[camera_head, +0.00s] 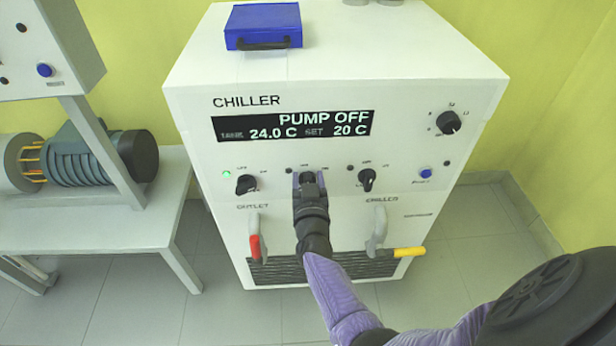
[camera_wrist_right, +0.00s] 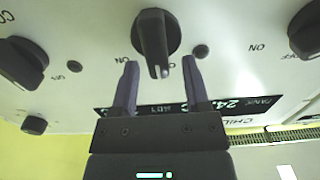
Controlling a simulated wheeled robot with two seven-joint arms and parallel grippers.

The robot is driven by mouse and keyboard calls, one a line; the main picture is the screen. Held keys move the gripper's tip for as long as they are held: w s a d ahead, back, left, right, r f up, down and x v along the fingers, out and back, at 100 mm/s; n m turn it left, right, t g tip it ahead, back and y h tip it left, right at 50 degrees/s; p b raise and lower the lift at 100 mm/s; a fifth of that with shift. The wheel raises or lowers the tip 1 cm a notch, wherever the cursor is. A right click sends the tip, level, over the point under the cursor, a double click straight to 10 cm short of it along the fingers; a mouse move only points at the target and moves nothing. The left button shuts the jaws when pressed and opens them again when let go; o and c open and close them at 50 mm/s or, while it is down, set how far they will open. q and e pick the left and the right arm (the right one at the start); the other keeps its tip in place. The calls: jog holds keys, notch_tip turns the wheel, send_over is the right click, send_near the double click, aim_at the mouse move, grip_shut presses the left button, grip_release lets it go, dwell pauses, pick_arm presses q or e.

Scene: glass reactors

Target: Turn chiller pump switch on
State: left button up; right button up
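The white chiller (camera_head: 330,100) stands in the middle of the head view. Its display (camera_head: 293,126) reads PUMP OFF, tank 24.0 C, set 20 C. A row of black knobs is below it. My right gripper (camera_head: 309,182) is at the middle knob of the row, which it mostly hides in the head view. In the right wrist view, that black knob (camera_wrist_right: 157,32) shows with its white-marked handle between the two fingers of the gripper (camera_wrist_right: 160,62). The fingers are apart, with a gap to the handle on each side. My left gripper is not in view.
Neighbouring knobs (camera_head: 247,185) and (camera_head: 367,179) sit either side. A blue button (camera_head: 425,172) is at the right. Red-handled (camera_head: 254,246) and yellow-handled (camera_head: 410,252) valves are below. A blue case (camera_head: 263,26) lies on top. A table with a motor (camera_head: 90,155) is at left.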

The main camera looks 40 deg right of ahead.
grip_shut()
jog(key=shift+f, duration=0.1)
